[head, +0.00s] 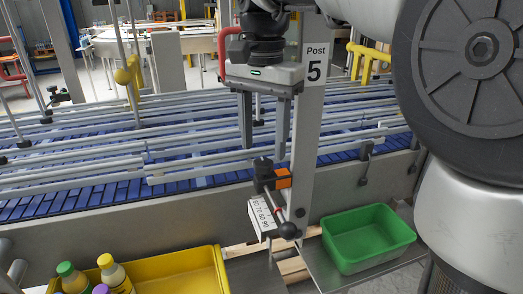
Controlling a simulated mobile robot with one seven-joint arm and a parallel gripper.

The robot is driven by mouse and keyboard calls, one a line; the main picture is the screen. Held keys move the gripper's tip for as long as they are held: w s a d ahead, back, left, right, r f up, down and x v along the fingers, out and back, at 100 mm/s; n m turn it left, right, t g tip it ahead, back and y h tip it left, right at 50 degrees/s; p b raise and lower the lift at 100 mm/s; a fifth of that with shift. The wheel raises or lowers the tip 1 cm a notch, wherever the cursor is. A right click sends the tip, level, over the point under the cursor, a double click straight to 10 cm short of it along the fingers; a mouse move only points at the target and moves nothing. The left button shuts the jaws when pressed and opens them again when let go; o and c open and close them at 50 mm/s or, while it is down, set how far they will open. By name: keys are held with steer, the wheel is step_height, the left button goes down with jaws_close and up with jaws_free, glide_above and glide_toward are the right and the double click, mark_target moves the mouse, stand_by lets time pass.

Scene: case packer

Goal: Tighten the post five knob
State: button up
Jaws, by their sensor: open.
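The grey post (304,130) carries a white sign (314,64) reading "Post 5". On its lower part sits a black clamp (264,177) with an orange piece (284,178). A rod runs down from it to a round black knob (289,231), beside a white number scale (262,217). I cannot tell from this view how tight the knob is. My gripper (264,155) points down in front of the post, fingers apart and empty. Its tips are just above the clamp in the picture; I cannot tell whether they touch it. The round knob is lower, clear of the fingers.
A blue conveyor (100,195) with grey guide rails (80,165) runs across behind the post. A yellow bin (180,270) with bottles (113,272) stands at lower left. An empty green bin (367,236) stands at lower right. My arm fills the right side.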

mark_target(263, 162)
steer(key=shift+f, duration=1.8)
steer(key=c, duration=1.1)
steer(key=shift+o, duration=0.2)
